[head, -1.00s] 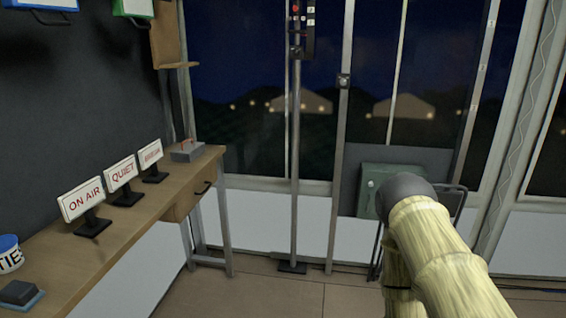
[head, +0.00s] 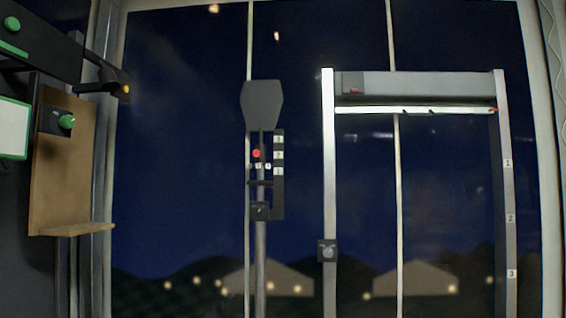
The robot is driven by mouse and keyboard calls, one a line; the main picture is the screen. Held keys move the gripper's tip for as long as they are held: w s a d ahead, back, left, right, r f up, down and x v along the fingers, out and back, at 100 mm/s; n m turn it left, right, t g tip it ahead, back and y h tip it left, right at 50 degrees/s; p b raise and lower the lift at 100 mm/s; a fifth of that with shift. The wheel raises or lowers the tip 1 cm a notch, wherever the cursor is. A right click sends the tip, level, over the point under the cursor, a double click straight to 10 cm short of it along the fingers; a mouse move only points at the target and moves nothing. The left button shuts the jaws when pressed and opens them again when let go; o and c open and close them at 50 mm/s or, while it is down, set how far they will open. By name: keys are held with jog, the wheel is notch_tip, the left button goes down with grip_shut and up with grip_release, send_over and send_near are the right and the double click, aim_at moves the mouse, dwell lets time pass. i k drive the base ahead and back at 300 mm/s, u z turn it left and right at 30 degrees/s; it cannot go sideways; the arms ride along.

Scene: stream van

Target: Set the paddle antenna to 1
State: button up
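The paddle antenna (head: 262,103) is a flat dark grey paddle on top of a thin upright pole (head: 261,270), left of centre in the head view. Below the paddle, a dark strip (head: 279,200) beside the pole carries three small white labels; their digits are too small to read surely. A red knob (head: 256,153) sits at the pole, about level with the strip's middle label. A dark clamp block (head: 260,211) is on the pole near the strip's lower end. My gripper is not in view.
To the right, a metal frame with a lit bar (head: 370,110) has a post (head: 506,195) labelled 1, 2, 3 downward and a dark knob (head: 327,251) on its left post. A wooden bracket (head: 62,180) and green-knobbed boxes stand at the left. Windows are behind.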

aim_at(261, 101)
jog(key=z, duration=0.25)
jog(key=i, duration=1.45)
jog(key=z, duration=0.2)
